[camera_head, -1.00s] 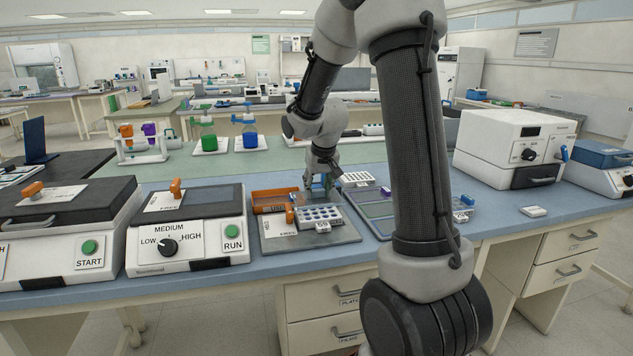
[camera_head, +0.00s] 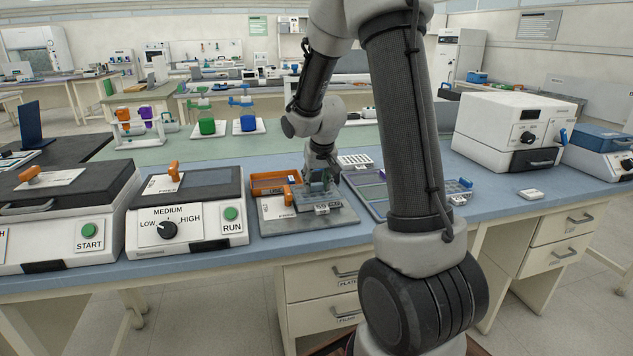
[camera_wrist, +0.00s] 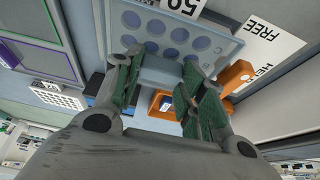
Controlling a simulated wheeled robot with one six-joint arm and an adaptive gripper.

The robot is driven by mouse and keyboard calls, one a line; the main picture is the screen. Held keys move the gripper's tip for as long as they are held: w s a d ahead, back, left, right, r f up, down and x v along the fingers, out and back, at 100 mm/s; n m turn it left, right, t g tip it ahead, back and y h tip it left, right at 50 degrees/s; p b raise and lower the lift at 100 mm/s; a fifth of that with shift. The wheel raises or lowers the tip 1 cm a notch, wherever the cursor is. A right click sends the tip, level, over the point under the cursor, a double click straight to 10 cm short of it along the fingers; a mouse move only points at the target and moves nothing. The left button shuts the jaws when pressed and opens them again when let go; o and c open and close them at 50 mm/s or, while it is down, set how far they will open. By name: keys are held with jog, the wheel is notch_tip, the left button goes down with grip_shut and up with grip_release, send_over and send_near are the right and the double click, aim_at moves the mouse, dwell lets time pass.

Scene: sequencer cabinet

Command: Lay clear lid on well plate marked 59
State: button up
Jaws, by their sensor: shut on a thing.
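The well plate (camera_head: 322,208) stands on a grey pad on the bench, with its white number label facing front. In the wrist view the plate (camera_wrist: 185,6) shows its label upside down, apparently 59, and round wells under a bluish clear layer. My gripper (camera_head: 320,180) is above the plate. In the wrist view my gripper (camera_wrist: 161,68) is shut on the raised grip of the clear lid (camera_wrist: 163,73). The lid is over the wells and looks about level. I cannot tell whether it touches the plate's rim all round.
An orange tray (camera_head: 272,178) lies behind the plate, with an orange block near its corner. A white FREE card (camera_wrist: 268,35) lies beside the plate.

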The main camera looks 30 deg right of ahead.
jog(key=shift+f, duration=0.55)
dwell(0.4)
jog(key=o, duration=0.9)
jog(key=shift+o, duration=0.2)
jog(key=v, duration=1.2)
